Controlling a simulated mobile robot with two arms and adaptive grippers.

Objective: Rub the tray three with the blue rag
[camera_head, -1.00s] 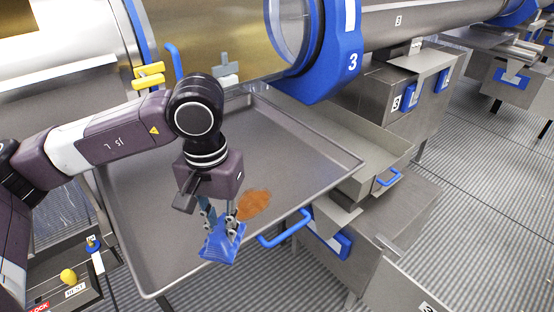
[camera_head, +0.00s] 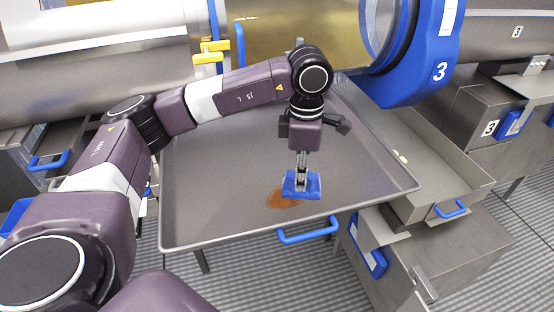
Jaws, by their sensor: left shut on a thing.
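The grey metal tray (camera_head: 220,190) lies below the drum marked 3, with a blue handle (camera_head: 308,232) on its front edge. My left gripper (camera_head: 301,172) points down over the tray and is shut on the blue rag (camera_head: 302,185). The rag hangs under the fingertips at an orange-brown stain (camera_head: 279,199) on the tray and covers part of it. I cannot tell whether the rag touches the tray surface. My right gripper is not in view.
The blue-rimmed drum (camera_head: 440,70) marked 3 overhangs the tray's back right. A metal trough (camera_head: 440,182) with a blue handle and a box marked 3 (camera_head: 480,125) stand to the right. Yellow latches (camera_head: 211,52) sit behind the tray. The tray's left part is clear.

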